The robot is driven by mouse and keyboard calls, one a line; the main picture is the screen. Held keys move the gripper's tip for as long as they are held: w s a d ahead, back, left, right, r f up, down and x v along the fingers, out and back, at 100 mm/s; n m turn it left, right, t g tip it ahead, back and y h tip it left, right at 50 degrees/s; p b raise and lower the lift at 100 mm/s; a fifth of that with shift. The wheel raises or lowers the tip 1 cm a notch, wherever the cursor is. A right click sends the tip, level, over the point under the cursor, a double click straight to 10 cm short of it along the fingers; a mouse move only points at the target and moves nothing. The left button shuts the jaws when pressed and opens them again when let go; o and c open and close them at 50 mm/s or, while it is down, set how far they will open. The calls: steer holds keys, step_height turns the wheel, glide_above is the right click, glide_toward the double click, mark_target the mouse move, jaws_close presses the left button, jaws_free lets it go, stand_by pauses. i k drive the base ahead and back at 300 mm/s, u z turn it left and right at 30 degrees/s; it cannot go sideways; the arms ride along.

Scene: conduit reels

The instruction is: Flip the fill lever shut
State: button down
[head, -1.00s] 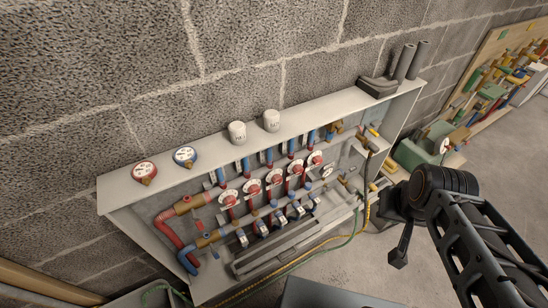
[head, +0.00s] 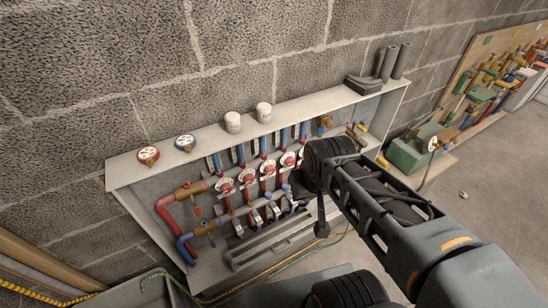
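The open white manifold cabinet (head: 130,177) stands against the block wall, with red and blue pipes inside. A red lever (head: 196,211) and a blue lever (head: 212,240) show on the valves at its left end. At its right end are brass fittings (head: 324,124) and a small yellow-handled part (head: 362,127). I cannot tell for sure which part is the fill lever; my arm hides much of the lower right. My gripper (head: 321,229) points down in front of the cabinet's right half. It is small and dark, and its fingers cannot be made out. I see nothing held in it.
Two gauges (head: 148,155), two white caps (head: 233,122) and dark grey pipe pieces (head: 388,63) sit on the cabinet's top ledge. Green and yellow hoses (head: 335,240) run along the floor in front. A tool board (head: 490,75) and green box (head: 407,154) stand at right. Floor at right is mostly clear.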

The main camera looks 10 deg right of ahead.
mark_target(361, 128)
steer(key=z, duration=1.05)
steer(key=i, duration=0.3)
steer(key=u, duration=0.15)
steer(key=k, duration=0.45)
steer(key=u, duration=1.35)
steer(key=i, duration=0.55)
steer(key=z, duration=0.85)
